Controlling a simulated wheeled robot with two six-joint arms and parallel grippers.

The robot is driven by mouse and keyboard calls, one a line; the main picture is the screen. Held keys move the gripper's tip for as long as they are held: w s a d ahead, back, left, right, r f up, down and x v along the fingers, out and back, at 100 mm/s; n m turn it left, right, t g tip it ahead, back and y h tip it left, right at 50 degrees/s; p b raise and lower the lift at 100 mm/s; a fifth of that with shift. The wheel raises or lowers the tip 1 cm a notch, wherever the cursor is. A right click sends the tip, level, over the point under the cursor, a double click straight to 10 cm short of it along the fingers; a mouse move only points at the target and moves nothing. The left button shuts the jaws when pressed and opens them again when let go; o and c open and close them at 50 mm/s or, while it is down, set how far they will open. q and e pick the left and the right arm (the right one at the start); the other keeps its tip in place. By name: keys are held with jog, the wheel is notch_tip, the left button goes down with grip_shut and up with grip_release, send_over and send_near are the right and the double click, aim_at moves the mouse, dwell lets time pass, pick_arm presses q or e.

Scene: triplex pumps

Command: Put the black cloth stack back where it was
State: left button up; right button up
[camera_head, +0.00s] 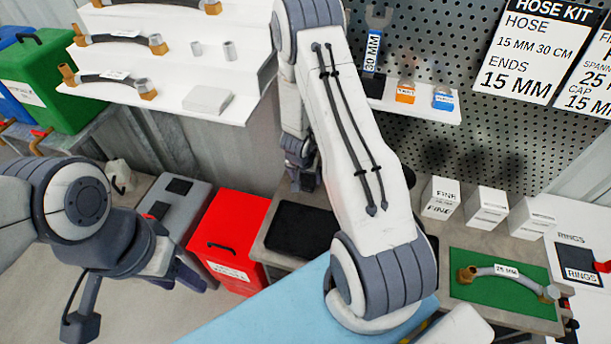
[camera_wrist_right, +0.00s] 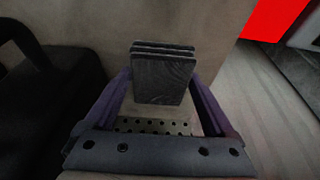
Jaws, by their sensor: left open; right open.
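The black cloth stack (camera_wrist_right: 164,80) shows in the right wrist view as several dark layers, above a grey-beige surface. My right gripper (camera_wrist_right: 163,98) is open, with one purple finger on each side of the stack and narrow gaps beside it. In the head view my right gripper (camera_head: 304,180) is partly hidden behind my arm, and I cannot make out the stack there. My left gripper (camera_head: 188,275) is open at the lower left, beside the red box and away from the bench.
A black mat or tray (camera_head: 297,229) lies on the bench beside my right arm. A red box (camera_head: 228,235) stands left of the bench. A green mat (camera_head: 490,285) with a hose (camera_head: 503,271) and several white boxes (camera_head: 440,197) are at right. A pegboard (camera_head: 440,100) stands behind.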

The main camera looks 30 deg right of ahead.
jog(key=shift+s+r, duration=0.15)
jog(key=a+p+v, duration=0.1)
jog(key=p+v, duration=0.3)
jog(key=v, duration=0.7)
jog(key=s+a+r+n+y, duration=0.1)
jog(key=a+r+n+y, duration=0.2)
jog(key=a, duration=0.4)
jog(key=s+a+r+n, duration=0.1)
jog(key=a+r+n, duration=0.1)
jog(key=a+r, duration=0.45)
jog(key=s+a+r+n+y, duration=0.1)
jog(key=a+r+n+y, duration=0.15)
jog(key=a, duration=0.55)
jog(key=s+a+r+n+g+h, duration=0.1)
jog(key=s+r+n, duration=0.3)
jog(key=s, duration=0.5)
jog(key=s+a+r+n+g+h, duration=0.1)
jog(key=s+r+n, duration=0.4)
jog(key=s, duration=0.5)
